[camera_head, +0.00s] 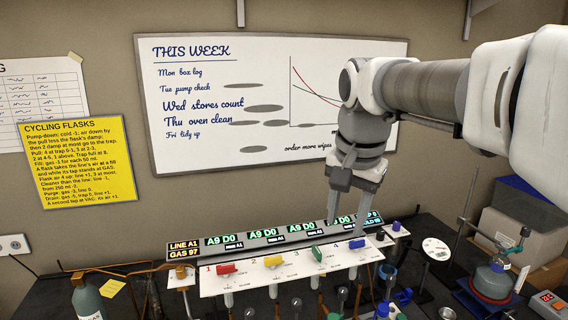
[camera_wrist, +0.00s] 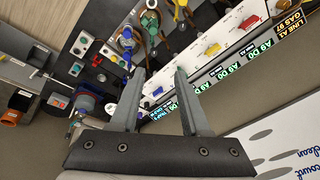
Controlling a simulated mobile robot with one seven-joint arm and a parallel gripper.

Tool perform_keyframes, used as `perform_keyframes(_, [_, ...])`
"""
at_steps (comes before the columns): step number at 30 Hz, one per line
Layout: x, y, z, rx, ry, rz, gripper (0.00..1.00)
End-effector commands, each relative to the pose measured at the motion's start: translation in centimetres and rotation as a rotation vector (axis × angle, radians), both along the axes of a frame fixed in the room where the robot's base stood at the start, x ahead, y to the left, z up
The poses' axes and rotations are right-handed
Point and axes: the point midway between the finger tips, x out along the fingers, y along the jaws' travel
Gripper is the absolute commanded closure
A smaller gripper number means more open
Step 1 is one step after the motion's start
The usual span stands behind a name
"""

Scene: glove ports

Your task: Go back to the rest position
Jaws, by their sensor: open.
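My gripper (camera_head: 346,205) points down above the right part of a white valve panel, in front of the whiteboard. Its two fingers are apart and nothing shows between them. In the wrist view my gripper (camera_wrist: 158,85) is also open and empty. The panel (camera_head: 225,285) carries a red tap (camera_head: 226,269), a yellow tap (camera_head: 273,261), a green tap (camera_head: 317,254) and a blue tap (camera_head: 358,243). A display strip (camera_head: 190,247) behind the taps reads LINE A1, GAS 97 and several A9 D0 fields. Its right part is partly hidden by my fingers.
A whiteboard (camera_head: 230,130) and a yellow notice (camera_head: 80,165) are on the wall. A bottle (camera_head: 88,300) stands at the lower left. A flask on a stand (camera_head: 492,280) and stacked boxes (camera_head: 510,230) are at the right. A round white dial (camera_head: 436,249) is right of the panel.

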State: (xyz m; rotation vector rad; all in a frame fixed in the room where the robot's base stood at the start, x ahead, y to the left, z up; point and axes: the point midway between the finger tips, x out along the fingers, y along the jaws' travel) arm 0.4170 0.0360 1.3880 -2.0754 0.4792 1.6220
Motion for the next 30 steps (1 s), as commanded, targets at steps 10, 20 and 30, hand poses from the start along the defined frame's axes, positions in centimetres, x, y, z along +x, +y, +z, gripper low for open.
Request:
perform_keyframes(10, [-10.3,-2.7,-4.2,-0.070,-0.145,0.312,0.54])
perform_keyframes(20, [-16.4,-3.5,-9.4,-0.199,-0.233,0.517,0.54])
perform_keyframes(30, [-17.0,-3.6,-10.3,-0.221,-0.241,0.546,0.54])
